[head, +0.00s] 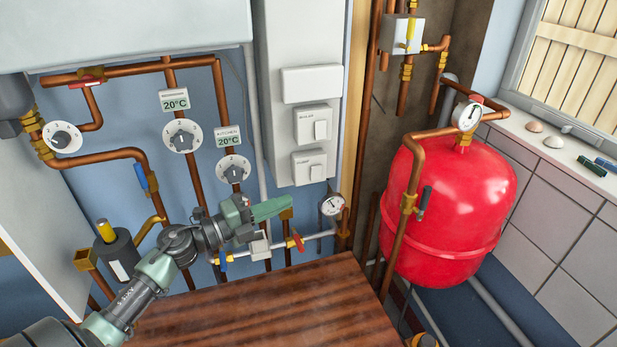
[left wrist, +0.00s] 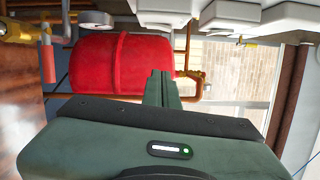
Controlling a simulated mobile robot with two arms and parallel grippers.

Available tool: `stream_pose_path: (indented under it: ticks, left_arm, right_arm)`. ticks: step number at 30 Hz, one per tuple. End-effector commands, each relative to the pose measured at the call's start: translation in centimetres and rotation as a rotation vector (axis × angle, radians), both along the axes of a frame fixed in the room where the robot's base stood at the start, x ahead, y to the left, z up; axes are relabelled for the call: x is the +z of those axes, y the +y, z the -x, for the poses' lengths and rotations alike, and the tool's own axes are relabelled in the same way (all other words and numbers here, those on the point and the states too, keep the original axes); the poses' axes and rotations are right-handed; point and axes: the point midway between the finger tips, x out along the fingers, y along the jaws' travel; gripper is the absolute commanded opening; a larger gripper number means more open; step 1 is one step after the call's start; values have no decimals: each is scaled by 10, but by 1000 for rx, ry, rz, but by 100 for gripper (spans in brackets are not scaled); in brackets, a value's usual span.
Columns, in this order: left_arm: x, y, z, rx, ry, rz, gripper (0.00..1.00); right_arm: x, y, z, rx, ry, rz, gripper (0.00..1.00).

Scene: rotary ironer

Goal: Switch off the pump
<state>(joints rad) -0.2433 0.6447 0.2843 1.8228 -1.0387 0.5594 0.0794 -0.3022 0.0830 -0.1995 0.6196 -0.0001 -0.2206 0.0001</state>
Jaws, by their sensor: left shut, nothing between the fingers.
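Two white switch boxes sit on the white vertical panel in the head view. The upper switch (head: 313,124) has a label that seems to read "BOILER". The lower switch (head: 309,167) has a small label that looks like "PUMP", though it is hard to read. Each has a pale rocker on its right side. My left gripper (head: 284,205) is shut and empty, pointing right, a little below and left of the lower switch. Its closed fingers also show in the left wrist view (left wrist: 162,86). My right gripper is not in view.
A red tank (head: 455,210) stands at right behind a copper pipe. A pressure gauge (head: 332,205) and valved pipes lie close to my left gripper. Dials (head: 182,136) line the blue wall. A brown wooden top (head: 270,310) below is clear.

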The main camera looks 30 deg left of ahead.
Motion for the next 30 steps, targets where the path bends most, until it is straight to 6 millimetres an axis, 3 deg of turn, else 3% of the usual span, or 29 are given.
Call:
stream_pose_path:
  ticks: [14,16,21,30]
  left_arm:
    - [9,-45,-85,-2,-2,4,0]
    - [9,-31,-92,4,-2,1,0]
    - [9,-18,-104,1,-1,0,0]
    - [9,-13,-107,0,-2,1,0]
  right_arm:
    - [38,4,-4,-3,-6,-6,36]
    - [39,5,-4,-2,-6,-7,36]
    - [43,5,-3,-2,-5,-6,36]
    - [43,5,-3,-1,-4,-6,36]
